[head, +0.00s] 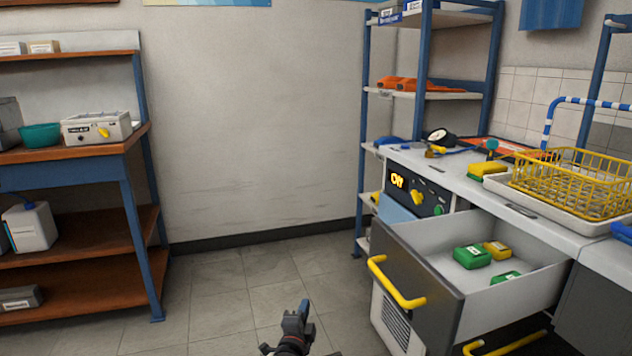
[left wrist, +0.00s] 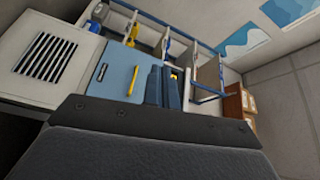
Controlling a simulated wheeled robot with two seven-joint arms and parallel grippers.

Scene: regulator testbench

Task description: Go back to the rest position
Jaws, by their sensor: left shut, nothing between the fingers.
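My left gripper (head: 297,318) shows at the bottom middle of the head view, over the tiled floor. Its fingers are together with nothing between them, and it is apart from the bench and the drawer. In the left wrist view the closed fingers (left wrist: 164,88) point toward a blue panel with a yellow handle. My right gripper is in neither view.
An open drawer (head: 412,262) with a yellow handle juts out at the right, holding green and yellow packs (head: 472,257). A yellow wire basket (head: 570,185) stands on the counter above. A wooden shelf unit (head: 75,160) stands left. The middle floor is clear.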

